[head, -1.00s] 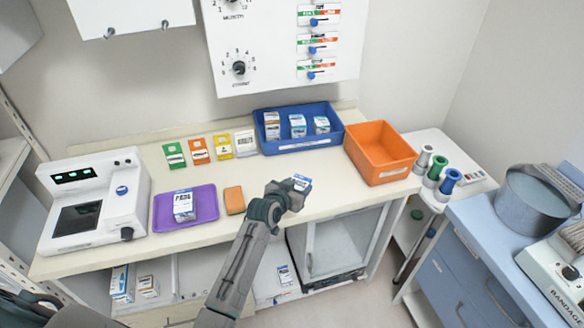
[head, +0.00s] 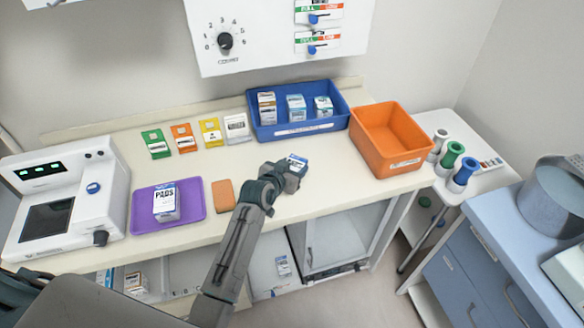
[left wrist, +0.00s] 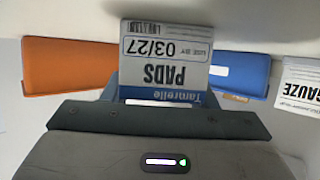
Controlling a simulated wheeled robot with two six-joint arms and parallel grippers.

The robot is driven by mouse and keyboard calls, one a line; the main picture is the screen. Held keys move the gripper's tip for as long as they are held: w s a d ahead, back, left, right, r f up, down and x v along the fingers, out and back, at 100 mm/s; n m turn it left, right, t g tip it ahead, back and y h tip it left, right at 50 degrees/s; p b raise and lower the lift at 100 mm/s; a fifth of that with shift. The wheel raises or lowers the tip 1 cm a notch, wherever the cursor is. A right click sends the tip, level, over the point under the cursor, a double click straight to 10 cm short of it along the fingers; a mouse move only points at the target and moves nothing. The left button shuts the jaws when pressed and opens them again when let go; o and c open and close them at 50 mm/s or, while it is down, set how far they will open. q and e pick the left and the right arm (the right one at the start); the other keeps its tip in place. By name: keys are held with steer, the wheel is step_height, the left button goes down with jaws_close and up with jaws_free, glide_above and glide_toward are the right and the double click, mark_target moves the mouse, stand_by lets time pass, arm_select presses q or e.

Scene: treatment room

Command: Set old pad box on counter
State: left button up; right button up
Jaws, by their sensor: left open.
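A white and blue pad box (head: 297,161) is at the middle of the cream counter (head: 330,175), at the tips of my left gripper (head: 291,169). In the left wrist view the pad box (left wrist: 165,55) shows its label upside down, reading PADS and 03/27, just beyond the dark gripper body. My left gripper is open around or right behind the box; the fingers hide its lower part, so I cannot tell whether they touch it. Another pad box (head: 166,203) stands on the purple tray (head: 193,212) at left. My right gripper is out of view.
A blue bin (head: 297,128) with several boxes and an empty orange bin (head: 387,140) stand behind and right. An orange-brown block (head: 223,195) lies beside the purple tray. Several coloured cards line the back. A white device (head: 62,208) stands at left. Bare counter lies around the box.

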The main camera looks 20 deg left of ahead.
arm_select(q)
steer(key=o, duration=0.8)
steer(key=shift+s, duration=0.1)
steer(key=shift+c, duration=0.2)
steer(key=shift+o, duration=1.1)
steer(key=shift+s+r, duration=0.15)
steer(key=shift+s, duration=0.1)
steer(key=shift+s+a, duration=0.1)
steer(key=shift+s, duration=0.2)
steer(key=b+v, duration=0.2)
steer(key=v, duration=0.8)
steer(key=shift+s+r, duration=0.1)
steer(key=shift+s+r+b, duration=0.25)
steer(key=shift+s+b, duration=0.05)
steer(key=shift+s, duration=0.15)
